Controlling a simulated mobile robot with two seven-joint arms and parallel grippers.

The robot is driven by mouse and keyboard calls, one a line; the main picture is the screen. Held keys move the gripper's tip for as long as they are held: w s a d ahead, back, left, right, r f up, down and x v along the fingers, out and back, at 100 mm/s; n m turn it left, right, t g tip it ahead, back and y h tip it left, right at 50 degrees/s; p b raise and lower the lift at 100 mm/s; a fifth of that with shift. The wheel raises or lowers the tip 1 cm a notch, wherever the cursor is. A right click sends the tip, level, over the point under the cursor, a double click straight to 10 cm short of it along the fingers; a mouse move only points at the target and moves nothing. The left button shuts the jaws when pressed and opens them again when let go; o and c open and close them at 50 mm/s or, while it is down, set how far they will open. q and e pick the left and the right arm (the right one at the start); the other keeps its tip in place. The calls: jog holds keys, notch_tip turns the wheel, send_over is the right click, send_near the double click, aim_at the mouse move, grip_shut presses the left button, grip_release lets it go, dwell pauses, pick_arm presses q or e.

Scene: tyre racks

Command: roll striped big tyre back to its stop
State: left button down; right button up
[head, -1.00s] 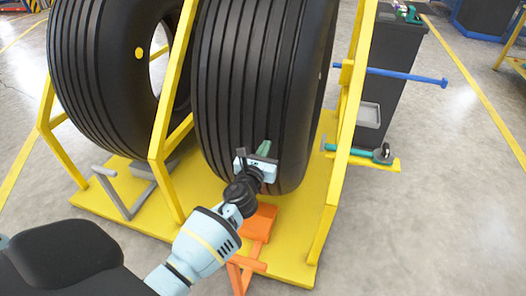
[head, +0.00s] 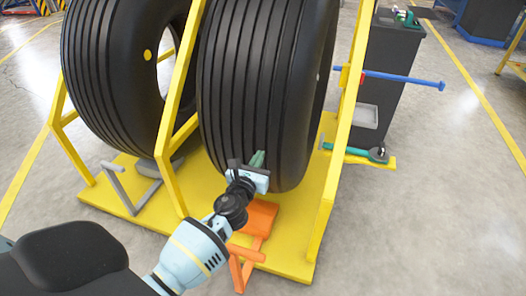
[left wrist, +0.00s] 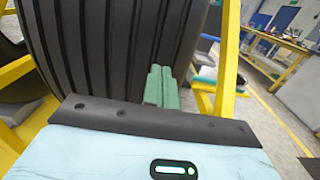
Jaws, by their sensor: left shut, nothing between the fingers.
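A big black tyre with grooved, striped tread (head: 255,85) stands upright in the right bay of a yellow rack (head: 130,205). It also fills much of the left wrist view (left wrist: 105,45). My left gripper (head: 257,160) is low in front of its tread, with its green fingers shut and empty. In the left wrist view the fingers (left wrist: 160,86) overlap the tread's right part; I cannot tell if they touch it. An orange block with a bar (head: 262,218) lies at the tyre's front foot, below the gripper. A grey block and bar (head: 140,190) sit before the left bay. My right gripper is out of view.
A second grooved tyre (head: 115,70) with a yellow dot stands in the left bay. Slanted yellow posts (head: 335,150) flank the right bay. A blue bar (head: 410,80) sticks out right, near a dark cabinet (head: 390,60) and a green tool (head: 355,152). The floor in front is clear.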

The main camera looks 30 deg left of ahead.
pick_arm(q)
jog(key=v, duration=0.7)
jog(key=shift+s+p, duration=0.25)
jog(key=shift+p, duration=0.05)
jog(key=shift+a+f, duration=0.1)
jog(key=shift+f, duration=0.05)
